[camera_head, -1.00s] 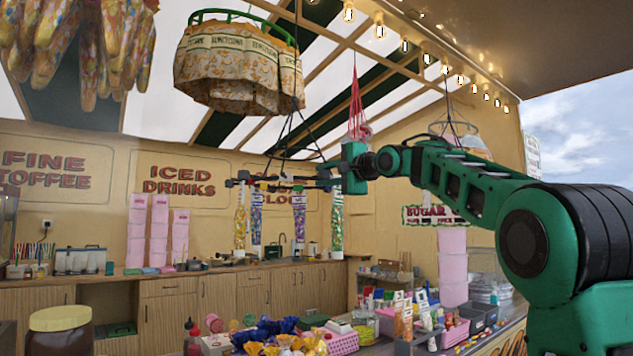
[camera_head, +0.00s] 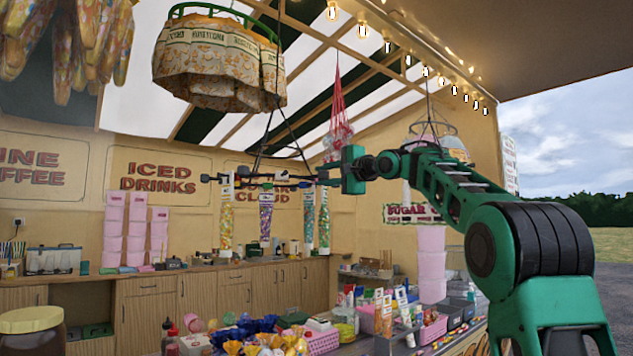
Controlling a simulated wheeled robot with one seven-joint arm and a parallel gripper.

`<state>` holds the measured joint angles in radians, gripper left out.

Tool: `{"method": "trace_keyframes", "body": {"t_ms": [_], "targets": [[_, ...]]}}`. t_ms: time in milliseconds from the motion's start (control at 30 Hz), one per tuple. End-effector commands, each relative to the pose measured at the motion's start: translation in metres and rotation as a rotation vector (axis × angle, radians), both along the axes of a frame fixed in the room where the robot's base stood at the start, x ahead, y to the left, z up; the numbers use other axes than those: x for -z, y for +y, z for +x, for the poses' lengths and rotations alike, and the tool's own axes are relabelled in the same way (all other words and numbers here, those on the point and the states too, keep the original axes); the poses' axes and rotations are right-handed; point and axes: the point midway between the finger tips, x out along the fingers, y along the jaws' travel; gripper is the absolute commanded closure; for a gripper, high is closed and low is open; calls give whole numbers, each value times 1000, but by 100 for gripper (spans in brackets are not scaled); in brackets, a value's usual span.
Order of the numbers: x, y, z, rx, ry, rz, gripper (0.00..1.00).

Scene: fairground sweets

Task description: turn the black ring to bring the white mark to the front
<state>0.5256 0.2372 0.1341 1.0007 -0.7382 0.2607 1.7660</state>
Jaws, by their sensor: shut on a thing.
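The black ring (camera_head: 210,179) hangs level on dark cords, seen nearly edge-on. Long clear bags of coloured sweets hang from it: one green and orange (camera_head: 226,225), one purple (camera_head: 266,220) and two more (camera_head: 309,222) close together near my gripper. Pale tags show at the bag tops. The grip itself is small and partly hidden by the bags.
A red net (camera_head: 338,110) hangs just behind my gripper. Sweets and bottles crowd the counter below, with pink tubs (camera_head: 431,270) at right.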

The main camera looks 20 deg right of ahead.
Motion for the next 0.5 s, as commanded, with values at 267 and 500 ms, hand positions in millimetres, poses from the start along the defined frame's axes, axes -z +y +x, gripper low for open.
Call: {"method": "trace_keyframes", "body": {"t_ms": [267, 500], "targets": [[5, -22, 12, 0, 9, 1, 84], [6, -30, 16, 1, 10, 1, 84]]}}
